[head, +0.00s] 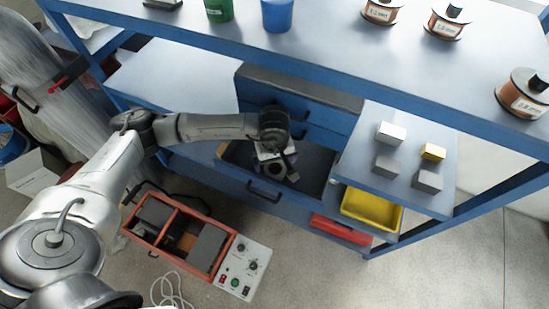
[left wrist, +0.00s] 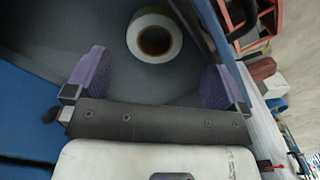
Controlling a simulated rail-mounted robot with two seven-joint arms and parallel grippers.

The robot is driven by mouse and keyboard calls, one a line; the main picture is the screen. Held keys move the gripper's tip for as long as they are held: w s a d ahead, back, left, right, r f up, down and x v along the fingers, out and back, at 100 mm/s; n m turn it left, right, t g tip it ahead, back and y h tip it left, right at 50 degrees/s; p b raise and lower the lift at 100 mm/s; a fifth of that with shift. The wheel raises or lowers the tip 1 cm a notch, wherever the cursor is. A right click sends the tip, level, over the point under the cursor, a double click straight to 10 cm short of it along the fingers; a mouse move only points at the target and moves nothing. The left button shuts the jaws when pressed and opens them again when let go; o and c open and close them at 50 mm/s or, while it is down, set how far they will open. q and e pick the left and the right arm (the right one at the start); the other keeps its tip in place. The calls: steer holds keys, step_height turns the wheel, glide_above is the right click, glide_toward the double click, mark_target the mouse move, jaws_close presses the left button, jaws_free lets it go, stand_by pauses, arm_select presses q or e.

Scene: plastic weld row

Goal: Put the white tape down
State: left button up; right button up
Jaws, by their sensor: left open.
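The white tape (left wrist: 173,50) is a roll with a brown core. In the left wrist view it lies flat on the dark floor of an open drawer, ahead of my fingers and near the drawer's side wall. My left gripper (left wrist: 155,82) is open, with its two purple-padded fingers wide apart and nothing gripped between them. In the head view my left gripper (head: 276,167) reaches down into the open blue drawer (head: 262,192), and the arm and gripper hide much of the tape there. My right gripper is not in view.
The blue bench top (head: 330,45) above holds cups and wire spools. A side shelf (head: 395,185) right of the drawer carries several small blocks, with a yellow bin (head: 372,208) below. A red-orange welder box (head: 180,235) stands on the floor in front.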

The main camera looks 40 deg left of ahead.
mark_target(275, 171)
arm_select(q)
step_height(275, 171, up, 12)
steer(key=shift+b, duration=0.4)
